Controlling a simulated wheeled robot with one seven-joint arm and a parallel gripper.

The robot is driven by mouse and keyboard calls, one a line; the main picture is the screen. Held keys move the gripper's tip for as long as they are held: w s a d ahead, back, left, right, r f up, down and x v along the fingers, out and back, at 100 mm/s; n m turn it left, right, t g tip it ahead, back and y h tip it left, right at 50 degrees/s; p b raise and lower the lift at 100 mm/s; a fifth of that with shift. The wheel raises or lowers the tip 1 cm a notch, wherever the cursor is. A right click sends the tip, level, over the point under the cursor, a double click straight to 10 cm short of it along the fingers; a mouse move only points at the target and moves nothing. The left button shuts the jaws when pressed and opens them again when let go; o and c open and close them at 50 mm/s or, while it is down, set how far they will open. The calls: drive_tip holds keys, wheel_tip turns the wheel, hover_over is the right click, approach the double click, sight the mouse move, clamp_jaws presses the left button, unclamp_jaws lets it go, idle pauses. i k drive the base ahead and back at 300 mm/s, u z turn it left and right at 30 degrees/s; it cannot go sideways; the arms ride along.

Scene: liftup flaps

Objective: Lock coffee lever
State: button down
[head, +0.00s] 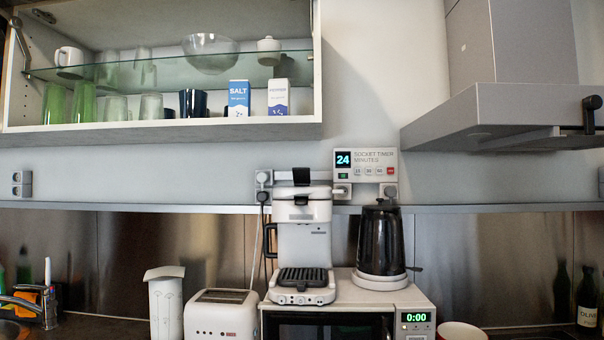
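The white coffee machine (305,242) stands on top of the microwave, in the middle of the head view. A black lever-like piece (301,176) sticks up at the top of the machine. I cannot tell from here whether it is locked. A black handle (270,241) shows at the machine's left side. A black drip grate (304,276) is at its front base. My gripper is not in view.
A black kettle (381,238) stands right of the coffee machine on the microwave (415,294). A toaster (221,314) is lower left. A socket timer (365,163) is on the wall behind. An open cabinet (170,132) and a range hood (510,110) hang above.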

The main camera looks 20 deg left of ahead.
sight(301, 175)
drive_tip(key=u, duration=0.05)
drive_tip(key=k, duration=1)
drive_tip(key=u, duration=1.55)
drive_tip(key=i, duration=1.2)
drive_tip(key=z, duration=1.2)
